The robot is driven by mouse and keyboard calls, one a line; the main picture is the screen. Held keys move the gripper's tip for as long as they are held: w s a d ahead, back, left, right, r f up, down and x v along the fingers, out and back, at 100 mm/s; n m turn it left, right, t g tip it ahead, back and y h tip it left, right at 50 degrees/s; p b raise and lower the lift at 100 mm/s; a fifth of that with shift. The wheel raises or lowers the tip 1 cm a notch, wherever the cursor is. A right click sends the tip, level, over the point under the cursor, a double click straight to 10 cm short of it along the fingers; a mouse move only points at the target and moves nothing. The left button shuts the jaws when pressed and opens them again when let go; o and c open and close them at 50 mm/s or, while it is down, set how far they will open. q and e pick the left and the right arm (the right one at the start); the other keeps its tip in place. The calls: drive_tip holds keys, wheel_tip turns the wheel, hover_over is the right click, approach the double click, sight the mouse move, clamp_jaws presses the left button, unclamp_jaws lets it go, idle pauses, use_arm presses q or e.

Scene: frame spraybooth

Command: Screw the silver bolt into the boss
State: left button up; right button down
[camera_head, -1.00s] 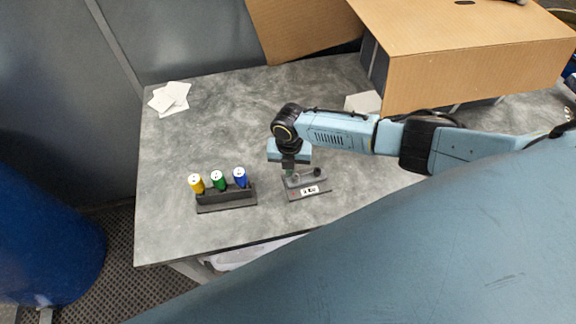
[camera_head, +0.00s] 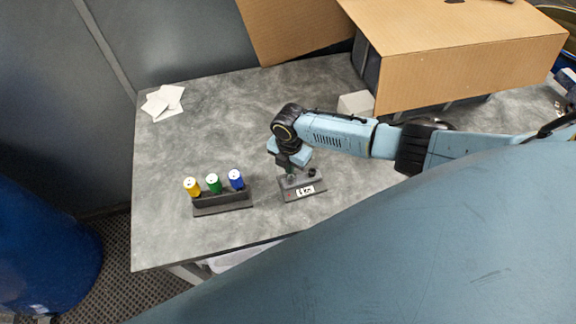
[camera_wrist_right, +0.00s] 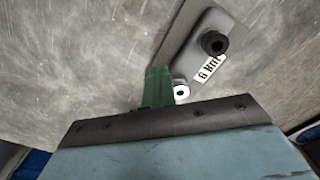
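A grey fixture plate (camera_head: 318,183) with a "Nm" label stands on the bench, left of its middle. A black round post (camera_head: 311,173) rises from its right part. My right gripper (camera_head: 290,171) points down at the plate's left part and hides it. In the right wrist view the plate (camera_wrist_right: 207,25) and black post (camera_wrist_right: 214,43) show beyond a green finger (camera_wrist_right: 158,86). My left gripper is out of view.
A dark rack (camera_head: 222,204) holds a yellow (camera_head: 191,187), a green (camera_head: 213,183) and a blue cylinder (camera_head: 235,179) left of the plate. A cardboard box (camera_head: 470,70) stands back right. White sheets (camera_head: 163,103) lie back left. The bench between is clear.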

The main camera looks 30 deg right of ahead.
drive_tip(key=m, duration=0.1)
drive_tip(key=d+m, duration=0.1)
drive_tip(key=m, duration=0.1)
drive_tip(key=shift+s, duration=0.2)
drive_tip(key=c, duration=1.6)
unclamp_jaws()
drive_tip(key=shift+a, duration=0.1)
drive_tip(key=shift+o, duration=0.2)
